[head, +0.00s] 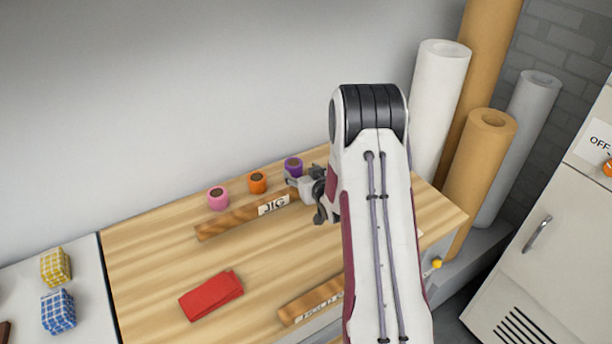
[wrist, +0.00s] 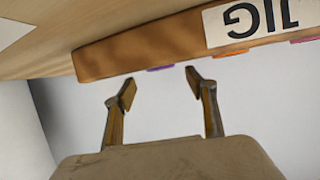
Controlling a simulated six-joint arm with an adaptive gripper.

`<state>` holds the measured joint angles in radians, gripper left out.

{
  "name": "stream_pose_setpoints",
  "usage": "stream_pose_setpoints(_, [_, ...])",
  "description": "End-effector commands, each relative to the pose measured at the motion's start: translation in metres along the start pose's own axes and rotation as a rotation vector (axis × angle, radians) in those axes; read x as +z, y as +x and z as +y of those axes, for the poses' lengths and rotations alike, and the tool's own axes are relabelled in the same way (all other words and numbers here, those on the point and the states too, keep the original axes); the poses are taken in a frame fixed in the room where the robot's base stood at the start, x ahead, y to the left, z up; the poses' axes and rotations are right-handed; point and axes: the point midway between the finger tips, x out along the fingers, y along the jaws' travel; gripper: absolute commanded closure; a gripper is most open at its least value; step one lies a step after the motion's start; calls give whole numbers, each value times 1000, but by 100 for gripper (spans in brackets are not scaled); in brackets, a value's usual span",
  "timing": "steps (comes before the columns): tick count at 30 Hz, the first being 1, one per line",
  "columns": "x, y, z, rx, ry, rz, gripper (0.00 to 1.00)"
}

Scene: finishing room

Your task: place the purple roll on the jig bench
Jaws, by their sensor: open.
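The purple roll (head: 293,165) stands upright at the back of the wooden bench (head: 150,255), behind a wooden rail (head: 225,223) with a "JIG" label (head: 273,205). My gripper (head: 303,188) is in front of the roll, near the right end of that rail, partly hidden by my arm. In the wrist view my gripper (wrist: 160,86) is open with nothing between its fingers. Only a thin purple edge of the roll (wrist: 160,68) shows there, past the rail (wrist: 145,45) and just ahead of the fingertips. I cannot tell whether they touch.
An orange roll (head: 257,182) and a pink roll (head: 218,197) stand left of the purple one. A folded red cloth (head: 211,295) lies on the bench, and a second rail (head: 310,300) runs along its front. Tall rolls (head: 480,160) stand at right. The bench's middle is clear.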

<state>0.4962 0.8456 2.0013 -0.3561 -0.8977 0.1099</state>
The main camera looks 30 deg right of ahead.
Motion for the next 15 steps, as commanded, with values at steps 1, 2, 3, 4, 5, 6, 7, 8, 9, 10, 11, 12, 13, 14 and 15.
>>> stream_pose_setpoints(1, [0,-6,0,1,1,0,44])
stream_pose_setpoints(2, [0,-9,1,1,1,0,44])
stream_pose_setpoints(3, [0,-13,1,1,1,0,44])
stream_pose_setpoints(4, [0,-16,1,1,1,1,44])
stream_pose_setpoints(5, [0,-18,1,1,1,0,44])
stream_pose_setpoints(6, [0,-22,1,1,1,-1,44])
stream_pose_setpoints(7, [0,-24,1,1,1,0,44])
stream_pose_setpoints(8, [0,-26,1,1,0,0,44])
stream_pose_setpoints(9, [0,-28,0,0,0,0,44])
stream_pose_setpoints(10, [0,-30,0,0,0,0,44])
stream_pose_setpoints(11, [0,-31,0,0,0,0,44])
stream_pose_setpoints(12, [0,-32,0,0,0,0,44])
stream_pose_setpoints(13, [0,-33,0,0,0,0,44])
stream_pose_setpoints(14, [0,-33,0,0,0,1,44])
stream_pose_setpoints(15, [0,-34,0,-1,0,1,44])
